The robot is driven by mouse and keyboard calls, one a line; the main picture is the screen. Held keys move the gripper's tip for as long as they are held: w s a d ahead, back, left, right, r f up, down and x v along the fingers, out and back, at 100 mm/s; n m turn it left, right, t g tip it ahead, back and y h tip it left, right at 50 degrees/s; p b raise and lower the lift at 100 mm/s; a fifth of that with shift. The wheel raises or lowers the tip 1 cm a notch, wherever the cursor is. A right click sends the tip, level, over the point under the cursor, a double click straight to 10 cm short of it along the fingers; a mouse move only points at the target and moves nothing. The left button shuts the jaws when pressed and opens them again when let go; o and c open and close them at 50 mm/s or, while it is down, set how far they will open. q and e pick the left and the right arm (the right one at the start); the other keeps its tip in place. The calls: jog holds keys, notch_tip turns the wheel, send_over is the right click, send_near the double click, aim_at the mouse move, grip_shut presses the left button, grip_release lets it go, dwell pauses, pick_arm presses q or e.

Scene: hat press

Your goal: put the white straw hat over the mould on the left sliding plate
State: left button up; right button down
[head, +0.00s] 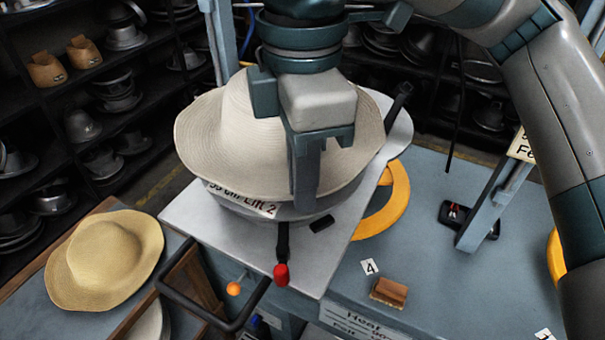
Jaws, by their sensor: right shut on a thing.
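The white straw hat (225,135) is over the metal mould (250,207) on the left sliding plate (225,240). Its brim covers most of the mould, leaving the lower front rim and a size label showing. I cannot tell whether the hat rests fully on the mould or is slightly above it. My right gripper (305,198) points down in front of the hat, shut on it near the brim; the fingers hide part of the crown and brim. My left gripper is not in view.
A yellow ring (385,212) and a brown block (389,291) are on the blue bench at right. Shelves stand behind.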

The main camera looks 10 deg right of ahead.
jog(key=c, duration=1.8)
grip_release()
jog(key=shift+r, duration=0.1)
notch_tip(320, 180, up, 17)
jog(key=b, duration=0.1)
jog(key=shift+b, duration=0.35)
jog(key=shift+r, duration=0.1)
